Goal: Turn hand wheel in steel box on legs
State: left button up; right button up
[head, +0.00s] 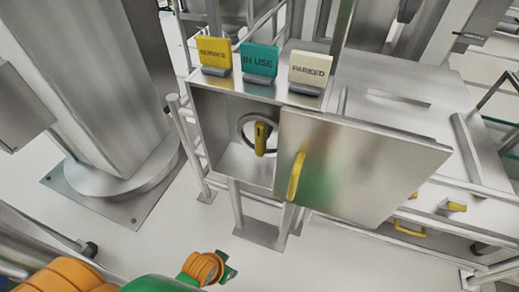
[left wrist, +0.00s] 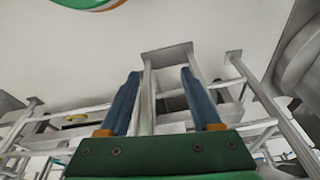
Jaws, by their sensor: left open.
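The steel box on legs (head: 211,146) stands in the middle of the head view. Its open front shows the round hand wheel (head: 241,121) inside, with a yellow grip (head: 261,138). The right part of the wheel is hidden by the box's door panel (head: 375,165), which has a yellow handle (head: 296,176) and reaches out to the right. My left gripper (head: 231,264) is low in front of the box, below and apart from it. In the left wrist view its two blue fingers (left wrist: 160,74) are spread and empty, with steel legs beyond. My right gripper is not in view.
On the box top stand a yellow SERVICE sign (head: 215,51), a teal IN USE sign (head: 259,60) and a white PARKED sign (head: 310,68). A thick steel column (head: 110,80) stands left. Rails and a steel cabinet (head: 400,85) are right. The floor (head: 185,235) before the box is clear.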

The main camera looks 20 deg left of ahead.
pick_arm(q)
jog(key=w+r+t+b, duration=0.2)
jog(key=w+r+b, duration=0.1)
jog(key=n+t+b, duration=0.1)
jog(key=n+t, duration=0.1)
jog(key=t, duration=1.1)
send_near(258, 144)
jog(key=w, duration=0.4)
jog(key=shift+w, duration=0.3)
jog(key=w, duration=0.7)
jog(key=shift+d+b, duration=0.2)
jog(key=shift+b, duration=0.15)
grip_shut()
jog(key=shift+s, duration=0.1)
